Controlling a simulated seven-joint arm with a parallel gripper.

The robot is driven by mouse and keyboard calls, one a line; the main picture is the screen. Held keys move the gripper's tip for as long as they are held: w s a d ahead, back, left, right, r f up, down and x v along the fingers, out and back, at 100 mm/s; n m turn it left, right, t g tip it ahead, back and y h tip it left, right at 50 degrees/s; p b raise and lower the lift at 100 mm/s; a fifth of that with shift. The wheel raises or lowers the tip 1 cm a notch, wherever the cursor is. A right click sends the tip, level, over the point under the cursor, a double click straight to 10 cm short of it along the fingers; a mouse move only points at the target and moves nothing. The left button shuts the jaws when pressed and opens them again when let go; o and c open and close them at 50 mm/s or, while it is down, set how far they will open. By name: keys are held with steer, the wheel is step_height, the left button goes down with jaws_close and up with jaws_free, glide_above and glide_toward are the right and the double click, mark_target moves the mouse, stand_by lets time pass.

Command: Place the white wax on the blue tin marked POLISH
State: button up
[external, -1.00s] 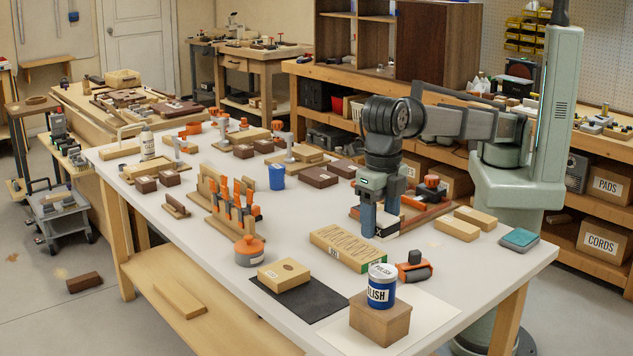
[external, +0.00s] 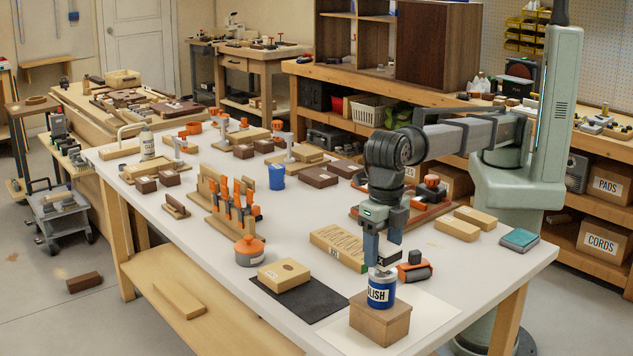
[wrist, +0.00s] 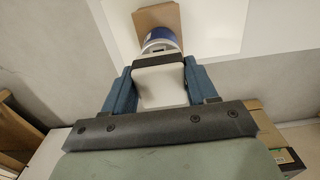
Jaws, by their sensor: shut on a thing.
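The blue tin marked POLISH (external: 381,292) stands upright on a brown box at the front of the bench. It shows beyond the fingers in the wrist view (wrist: 161,38). My gripper (external: 384,256) is just above the tin in the external view. In the wrist view, its two blue fingers are shut on the white wax (wrist: 162,86), a pale block with a dark band at its far edge. The wax overlaps the tin there. The fingers largely hide the wax in the external view, and I cannot tell whether it touches the lid.
The brown box (external: 380,319) under the tin stands on a white sheet (external: 430,312). An orange and black tool (external: 415,271) lies close right of the tin. A long labelled box (external: 338,246) is behind it. A black mat (external: 318,303) with a wooden block is left.

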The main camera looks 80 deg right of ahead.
mark_target(383, 245)
steer(key=shift+f, duration=0.65)
steer(key=shift+f, duration=0.15)
steer(key=o, duration=1.1)
step_height(383, 245, up, 12)
steer(key=shift+r, duration=0.15)
